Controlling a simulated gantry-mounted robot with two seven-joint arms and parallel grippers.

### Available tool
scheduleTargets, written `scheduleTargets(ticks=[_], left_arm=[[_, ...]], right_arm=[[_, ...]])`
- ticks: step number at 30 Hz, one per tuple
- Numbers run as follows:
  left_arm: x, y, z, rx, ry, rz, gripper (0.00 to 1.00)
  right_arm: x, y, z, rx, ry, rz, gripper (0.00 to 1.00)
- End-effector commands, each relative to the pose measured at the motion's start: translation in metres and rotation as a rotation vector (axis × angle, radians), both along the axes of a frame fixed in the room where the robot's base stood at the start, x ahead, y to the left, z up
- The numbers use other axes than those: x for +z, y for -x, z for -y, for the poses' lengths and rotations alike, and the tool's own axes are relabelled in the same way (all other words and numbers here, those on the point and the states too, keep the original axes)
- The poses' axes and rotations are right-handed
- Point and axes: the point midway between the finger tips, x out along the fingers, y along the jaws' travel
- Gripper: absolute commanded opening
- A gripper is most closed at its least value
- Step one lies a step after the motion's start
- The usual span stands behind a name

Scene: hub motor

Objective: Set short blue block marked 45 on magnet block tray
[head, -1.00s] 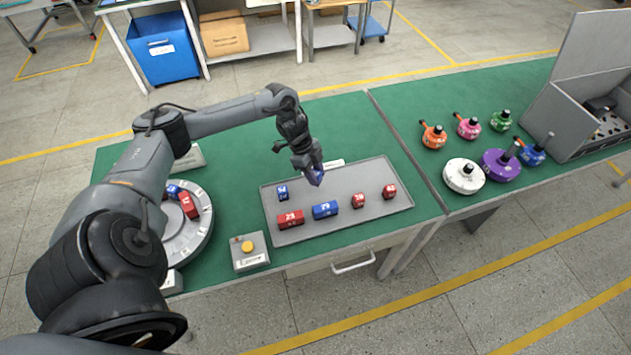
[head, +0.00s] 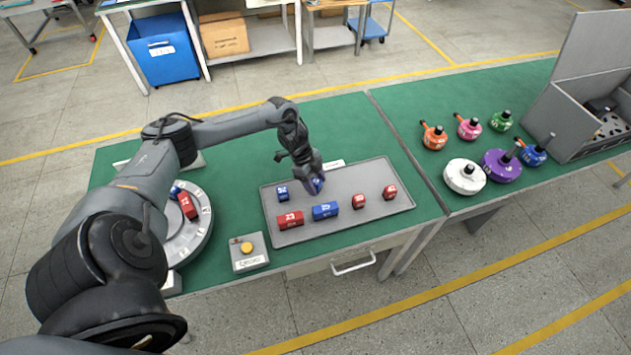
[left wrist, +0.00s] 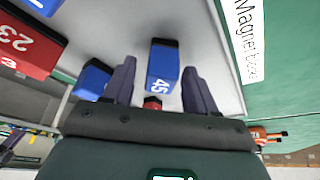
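The short blue block marked 45 (left wrist: 162,68) stands on the grey magnet block tray (head: 375,176), near its back edge. In the head view the block (head: 318,185) is partly hidden by my left gripper (head: 313,187). In the left wrist view the fingers of my left gripper (left wrist: 160,92) are spread on either side of the block, with a visible gap on its left side. The gripper looks open around the block. My right gripper is not in view.
The tray also holds a small blue block (head: 283,193), a red block 23 (head: 290,219), a longer blue block (head: 325,210) and two small red blocks (head: 358,201). A round dial (head: 200,230) with blocks and a yellow-button box (head: 249,255) are at left.

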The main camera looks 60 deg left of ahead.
Motion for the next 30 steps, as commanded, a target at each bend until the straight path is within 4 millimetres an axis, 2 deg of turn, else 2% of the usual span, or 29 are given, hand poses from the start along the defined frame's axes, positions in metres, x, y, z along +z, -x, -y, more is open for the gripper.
scheduleTargets(ticks=[9, 14, 30], left_arm=[[0.001, 0.000, 0.000, 0.000, 0.000, 0.000, 0.62], [0.010, 0.001, -0.003, 0.001, -0.002, 0.001, 0.62], [0.093, 0.020, -0.032, 0.001, -0.003, 0.000, 0.62]], right_arm=[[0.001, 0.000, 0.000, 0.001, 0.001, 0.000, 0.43], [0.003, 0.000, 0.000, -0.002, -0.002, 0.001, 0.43], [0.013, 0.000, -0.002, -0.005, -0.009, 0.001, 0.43]])
